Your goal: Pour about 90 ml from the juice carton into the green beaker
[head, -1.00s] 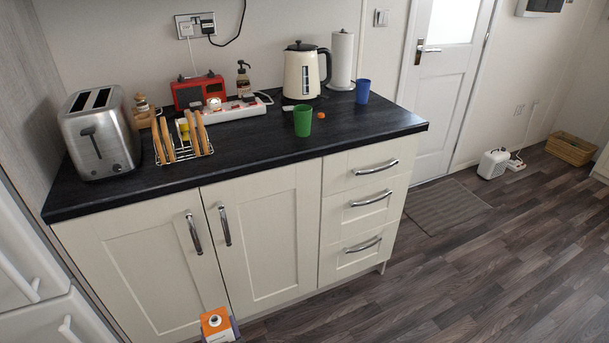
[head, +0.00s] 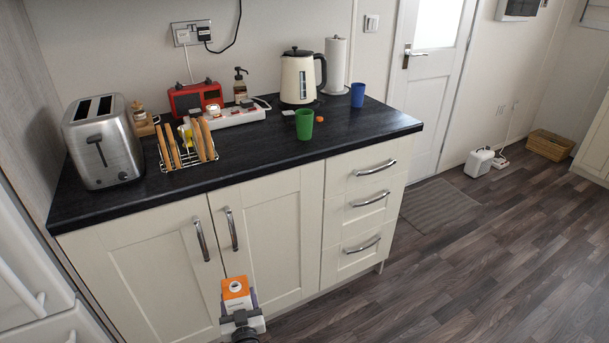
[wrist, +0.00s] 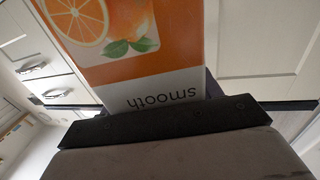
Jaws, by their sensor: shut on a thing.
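The juice carton (head: 236,289), orange and white with an orange top, is held upright by my gripper (head: 240,314) at the bottom of the head view, in front of the lower cabinet doors and below the worktop. In the wrist view the carton (wrist: 160,75) shows an orange picture and the word "smooth", and my gripper (wrist: 170,122) is shut on it. The green beaker (head: 304,124) stands upright on the black worktop (head: 270,148), near its front edge. The inside of the beaker cannot be made out.
A toast rack (head: 187,145), toaster (head: 102,141) and power strip (head: 235,116) lie to the left.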

